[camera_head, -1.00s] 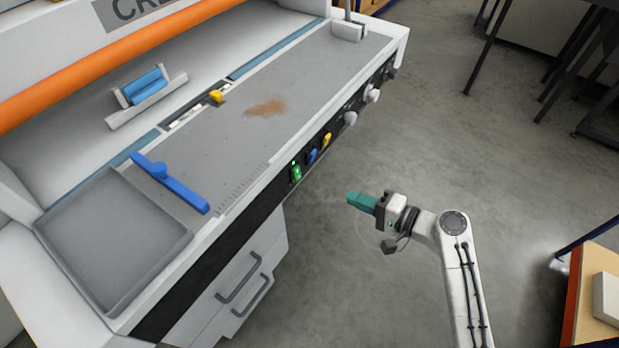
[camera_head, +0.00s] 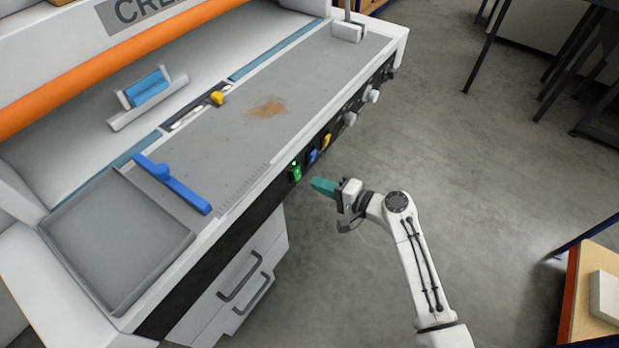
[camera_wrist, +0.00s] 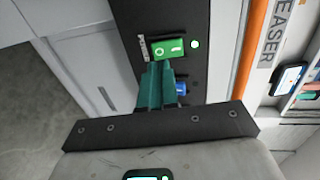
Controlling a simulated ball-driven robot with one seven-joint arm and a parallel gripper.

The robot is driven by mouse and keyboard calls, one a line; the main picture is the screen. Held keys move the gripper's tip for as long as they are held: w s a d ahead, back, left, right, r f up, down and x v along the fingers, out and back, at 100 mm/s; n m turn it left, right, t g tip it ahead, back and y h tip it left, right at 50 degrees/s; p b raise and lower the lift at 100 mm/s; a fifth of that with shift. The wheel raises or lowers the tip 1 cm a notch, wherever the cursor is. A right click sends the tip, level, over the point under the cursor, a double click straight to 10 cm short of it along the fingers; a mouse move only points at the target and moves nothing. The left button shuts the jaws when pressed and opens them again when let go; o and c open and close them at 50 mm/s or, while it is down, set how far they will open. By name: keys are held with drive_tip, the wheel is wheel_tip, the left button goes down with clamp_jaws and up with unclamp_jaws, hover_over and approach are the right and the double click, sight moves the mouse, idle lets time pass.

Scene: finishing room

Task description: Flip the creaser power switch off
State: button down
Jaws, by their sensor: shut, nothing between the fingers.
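The creaser (camera_head: 240,165) fills the left of the head view, with a dark control strip along its front edge. The green power switch (camera_head: 296,172) sits on that strip with a small lit green lamp beside it. In the wrist view the green rocker (camera_wrist: 168,48) shows O and I marks, and the lamp (camera_wrist: 195,44) glows to its right. My gripper (camera_head: 316,185) has teal fingers, shut and empty, just right of the switch in the head view. In the wrist view the fingertips (camera_wrist: 160,66) overlap the rocker's lower edge; whether they touch cannot be told.
A blue control (camera_head: 312,157), a yellow control (camera_head: 327,140) and grey knobs (camera_head: 350,119) line the strip beyond the switch. A drawer cabinet (camera_head: 235,280) stands below. Open floor lies to the right, with a wooden-topped bench (camera_head: 590,315) at the lower right.

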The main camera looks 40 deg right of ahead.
sight(300, 176)
drive_tip(key=shift+x, duration=1.9)
drive_tip(key=shift+f, duration=0.1)
drive_tip(key=shift+w+t+b, duration=0.25)
drive_tip(key=shift+t+b, duration=0.15)
drive_tip(key=shift+b, duration=0.7)
